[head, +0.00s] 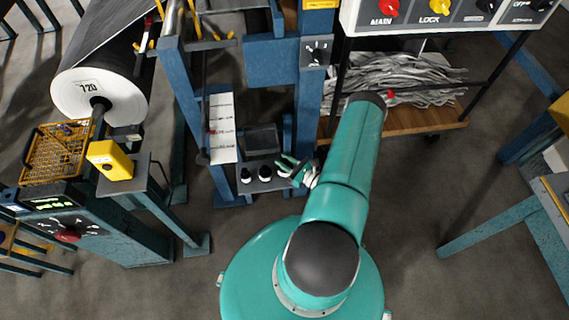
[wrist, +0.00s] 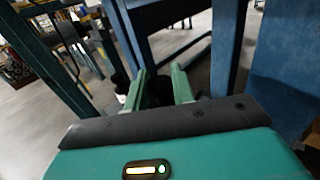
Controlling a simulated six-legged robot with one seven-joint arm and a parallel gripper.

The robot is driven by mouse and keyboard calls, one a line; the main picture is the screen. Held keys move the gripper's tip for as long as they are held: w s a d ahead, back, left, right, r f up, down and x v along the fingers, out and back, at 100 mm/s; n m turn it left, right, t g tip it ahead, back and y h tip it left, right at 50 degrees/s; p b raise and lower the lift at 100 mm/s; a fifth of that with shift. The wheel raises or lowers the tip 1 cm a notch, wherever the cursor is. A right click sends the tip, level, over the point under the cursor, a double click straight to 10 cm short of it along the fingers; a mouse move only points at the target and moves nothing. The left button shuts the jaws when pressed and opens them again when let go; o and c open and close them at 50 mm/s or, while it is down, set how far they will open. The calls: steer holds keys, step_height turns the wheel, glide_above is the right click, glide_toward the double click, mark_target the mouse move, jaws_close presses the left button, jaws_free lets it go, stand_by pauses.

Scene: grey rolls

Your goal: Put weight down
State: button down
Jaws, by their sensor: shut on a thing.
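My gripper (head: 284,166) is at the right end of a small grey shelf (head: 266,187) low on the blue frame. In the wrist view its two green fingers (wrist: 160,80) stand apart with a dark thing, seemingly a weight (wrist: 158,93), between them. That weight's outline and base are mostly hidden, so I cannot tell whether it touches the shelf. Two small black weights with pale tops, the left one (head: 246,176) and the right one (head: 265,173), stand upright on the shelf just left of my gripper.
A dark box (head: 262,139) sits behind the shelf, and a white scale strip (head: 222,127) stands to its left. Blue posts (head: 308,110) rise close to my gripper. A wooden cart (head: 430,118) with grey strips is at the right. The floor at lower right is clear.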

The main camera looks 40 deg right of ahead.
steer(key=shift+w+d+f, duration=0.25)
steer(key=shift+w+f, duration=0.05)
steer(key=shift+f, duration=1.5)
steer(key=shift+f, duration=0.15)
steer(key=c, duration=1.2)
jaws_free()
steer(key=shift+f, duration=0.1)
steer(key=shift+s+r, duration=0.1)
steer(key=shift+r, duration=0.1)
steer(key=s, duration=0.4)
steer(key=s+d, duration=0.1)
steer(key=s, duration=0.2)
steer(key=s+d, duration=0.1)
steer(key=s, duration=0.3)
steer(key=shift+s, duration=0.35)
